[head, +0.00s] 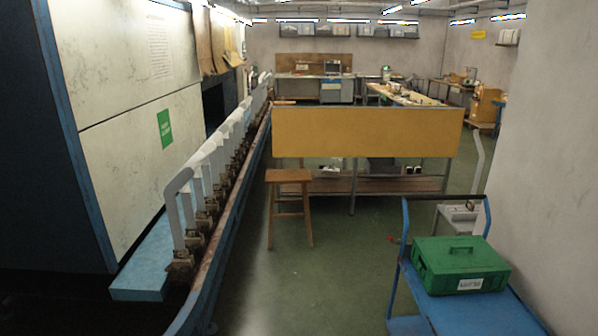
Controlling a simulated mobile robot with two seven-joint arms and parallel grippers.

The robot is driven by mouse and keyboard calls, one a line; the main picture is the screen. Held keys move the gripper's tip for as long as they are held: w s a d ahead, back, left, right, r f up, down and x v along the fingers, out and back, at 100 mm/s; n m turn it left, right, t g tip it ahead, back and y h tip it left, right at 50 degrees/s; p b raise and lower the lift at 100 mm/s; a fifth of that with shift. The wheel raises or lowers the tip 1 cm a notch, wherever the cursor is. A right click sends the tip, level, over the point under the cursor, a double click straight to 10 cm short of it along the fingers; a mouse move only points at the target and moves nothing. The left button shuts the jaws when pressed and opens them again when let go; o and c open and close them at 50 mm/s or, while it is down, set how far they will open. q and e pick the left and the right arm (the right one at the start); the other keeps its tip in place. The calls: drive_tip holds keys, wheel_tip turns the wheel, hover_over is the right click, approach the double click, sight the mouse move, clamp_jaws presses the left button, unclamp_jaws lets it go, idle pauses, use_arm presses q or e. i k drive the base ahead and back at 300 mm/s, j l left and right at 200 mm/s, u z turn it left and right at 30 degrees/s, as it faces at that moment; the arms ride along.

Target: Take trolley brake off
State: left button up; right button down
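A blue trolley (462,310) stands at the lower right, close to the right wall. Its tubular blue handle frame (405,225) rises at its far end. A small red knob (391,238) shows beside the left post of the frame; I cannot tell whether it is the brake. A green lidded case (445,257) with a white label lies on the trolley's top. The trolley's wheels and near end are out of view or hidden. Neither of my grippers is in view.
A row of pale boards (175,215) on a blue-edged rail runs along the left beside a white machine (125,95). A wooden stool (289,190) stands before a bench with a yellow panel (365,132). Green floor (330,275) is clear left of the trolley.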

sight(399, 241)
drive_tip(key=i+j+z, duration=0.1)
drive_tip(key=i, duration=1.6)
drive_tip(key=i+j+z, duration=0.2)
drive_tip(key=i+z, duration=0.25)
drive_tip(key=i, duration=0.2)
drive_tip(key=i+j+z, duration=0.45)
drive_tip(key=i, duration=0.15)
drive_tip(key=i+j+z, duration=0.5)
drive_tip(key=j, duration=0.1)
